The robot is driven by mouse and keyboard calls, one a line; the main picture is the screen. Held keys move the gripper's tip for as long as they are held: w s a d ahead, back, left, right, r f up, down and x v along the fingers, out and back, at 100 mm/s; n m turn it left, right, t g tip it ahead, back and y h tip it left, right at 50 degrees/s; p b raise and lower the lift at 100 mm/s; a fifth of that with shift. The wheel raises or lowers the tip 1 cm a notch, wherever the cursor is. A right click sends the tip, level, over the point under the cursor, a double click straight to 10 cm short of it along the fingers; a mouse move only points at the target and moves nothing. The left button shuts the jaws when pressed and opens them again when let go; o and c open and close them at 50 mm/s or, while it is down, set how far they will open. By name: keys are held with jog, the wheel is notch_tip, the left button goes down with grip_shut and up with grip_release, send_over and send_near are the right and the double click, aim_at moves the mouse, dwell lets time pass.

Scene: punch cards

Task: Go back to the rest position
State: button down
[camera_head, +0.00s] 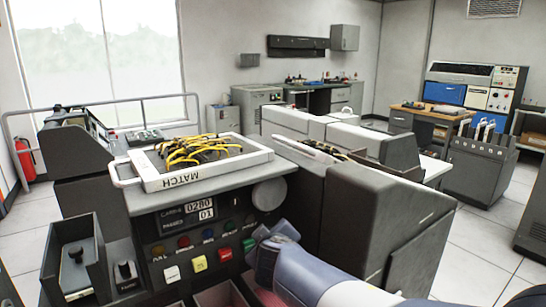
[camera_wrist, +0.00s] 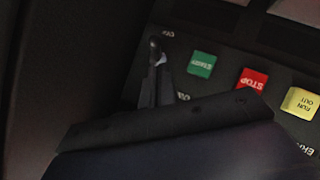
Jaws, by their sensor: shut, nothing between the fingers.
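My arm reaches in from the lower right in the head view, over the front of a dark card machine. My gripper (camera_wrist: 155,72) shows in the wrist view as narrow dark fingers, closed together and empty. The fingertips are beside the green START button (camera_wrist: 202,64), on the left of it there; whether they touch the panel I cannot tell. The red STOP button (camera_wrist: 252,78) and yellow RUN OUT button (camera_wrist: 300,102) lie farther right. In the head view the green button (camera_head: 249,244) is just left of my gripper, whose fingertips are hard to make out.
A white tray marked MATCH (camera_head: 205,172), holding yellow-and-black wires (camera_head: 198,150), sits on the machine top. A counter display (camera_head: 200,207) is above the buttons. A dark open box (camera_head: 75,262) stands at left. Grey machine cabinets (camera_head: 345,225) stand close at right.

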jog(key=shift+s+d+f+t+b, duration=0.3)
jog(key=shift+s+f+b, duration=0.2)
jog(key=shift+b, duration=1.55)
